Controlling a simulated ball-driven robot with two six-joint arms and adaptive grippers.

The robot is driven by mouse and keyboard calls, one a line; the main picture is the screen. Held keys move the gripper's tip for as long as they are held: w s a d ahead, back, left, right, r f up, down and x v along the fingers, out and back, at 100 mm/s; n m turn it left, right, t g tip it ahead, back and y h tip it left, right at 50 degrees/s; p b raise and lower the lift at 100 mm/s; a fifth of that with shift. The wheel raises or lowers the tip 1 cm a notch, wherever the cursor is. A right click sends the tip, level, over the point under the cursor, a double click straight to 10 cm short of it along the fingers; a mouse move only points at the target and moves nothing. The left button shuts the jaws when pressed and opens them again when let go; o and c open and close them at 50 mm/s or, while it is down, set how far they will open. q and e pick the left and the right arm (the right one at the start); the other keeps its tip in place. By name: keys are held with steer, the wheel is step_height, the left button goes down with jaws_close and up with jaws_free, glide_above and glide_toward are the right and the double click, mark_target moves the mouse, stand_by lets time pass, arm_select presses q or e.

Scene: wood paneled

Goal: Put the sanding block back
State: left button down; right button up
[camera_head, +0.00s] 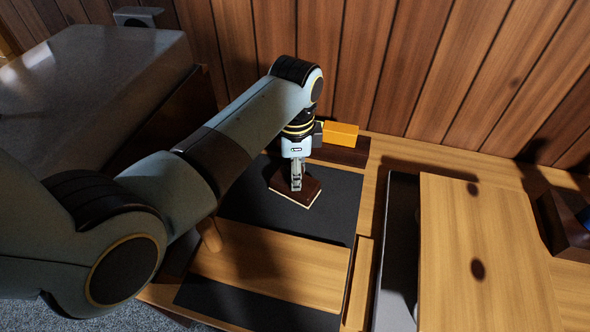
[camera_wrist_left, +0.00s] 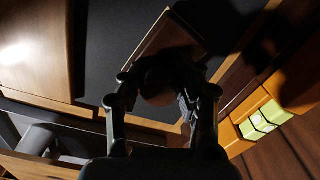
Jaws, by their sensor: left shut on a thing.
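The sanding block appears to be the dark brown block with a pale lower edge (camera_head: 310,191), on or just above the dark mat (camera_head: 245,205); I cannot tell whether it touches. My left gripper (camera_head: 297,184) points down over it and is shut on its upper part. In the left wrist view the fingers (camera_wrist_left: 160,100) close around a dark rounded part, with the brown block (camera_wrist_left: 158,38) beyond them. Shadow and the fingers hide much of the grip. My right gripper is not in view.
A yellow-orange block (camera_head: 340,134) stands on a dark wooden piece (camera_head: 340,153) behind the mat; the wrist view shows orange and pale green pieces (camera_wrist_left: 262,120). A wooden board (camera_head: 265,268) lies in front. A raised wooden panel (camera_head: 480,255) stands right. The wall closes the back.

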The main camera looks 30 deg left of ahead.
arm_select(q)
steer(key=shift+f, duration=0.3)
steer(key=c, duration=0.8)
jaws_free()
steer(key=shift+c, duration=0.2)
steer(key=shift+o, duration=0.5)
steer(key=shift+o, duration=1.1)
step_height(320, 180, up, 12)
steer(key=shift+f, duration=0.1)
